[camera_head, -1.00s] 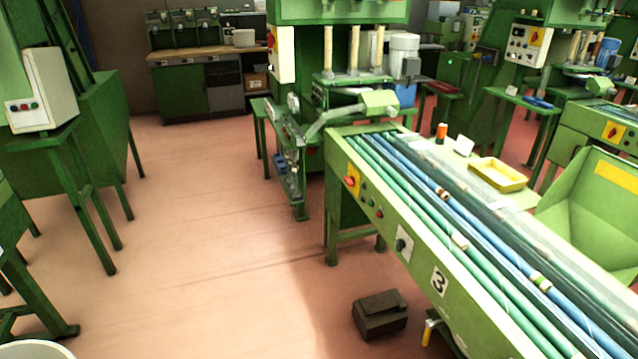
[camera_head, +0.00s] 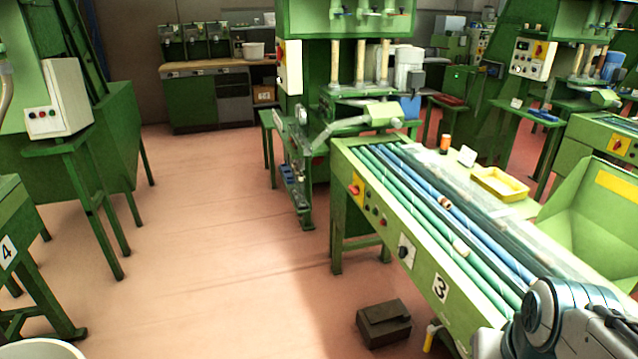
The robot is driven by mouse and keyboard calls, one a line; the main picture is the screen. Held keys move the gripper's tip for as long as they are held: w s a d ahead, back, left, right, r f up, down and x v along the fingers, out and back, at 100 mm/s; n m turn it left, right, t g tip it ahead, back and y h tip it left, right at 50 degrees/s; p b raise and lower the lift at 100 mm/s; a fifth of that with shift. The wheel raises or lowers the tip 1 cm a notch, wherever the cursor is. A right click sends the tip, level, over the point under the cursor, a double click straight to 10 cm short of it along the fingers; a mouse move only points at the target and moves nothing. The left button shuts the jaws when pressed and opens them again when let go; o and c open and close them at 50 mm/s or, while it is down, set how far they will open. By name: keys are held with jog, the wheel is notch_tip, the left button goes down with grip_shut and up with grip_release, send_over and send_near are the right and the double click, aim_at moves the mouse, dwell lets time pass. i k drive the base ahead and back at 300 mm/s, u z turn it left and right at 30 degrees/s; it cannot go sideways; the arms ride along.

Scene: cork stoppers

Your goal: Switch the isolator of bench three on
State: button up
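Bench three (camera_head: 340,159) is the long green bench with several green and blue tubes along its top, marked by a white plate with a black 3 (camera_head: 440,289). On its front side, near the far end, is the isolator (camera_head: 354,189), a red handle on a yellow plate. The handle is too small to read its position surely. Nothing touches it. Part of my arm shows at the bottom right, over the near end of the bench. My gripper is not in view, and the arm is well apart from the isolator.
Small buttons (camera_head: 375,212) and a black knob on a white plate (camera_head: 405,252) sit nearer on the same side. A dark box (camera_head: 384,322) lies on the floor beside the bench. The pink floor (camera_head: 230,230) to the left is clear. A yellow tray (camera_head: 499,184) lies on the bench's right.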

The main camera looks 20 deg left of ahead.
aim_at(354, 189)
jog(key=u, duration=0.5)
jog(key=i, duration=0.6)
jog(key=u, duration=0.15)
jog(key=k, duration=0.6)
jog(key=u, duration=0.6)
jog(key=i, duration=2.25)
jog(key=z, duration=0.75)
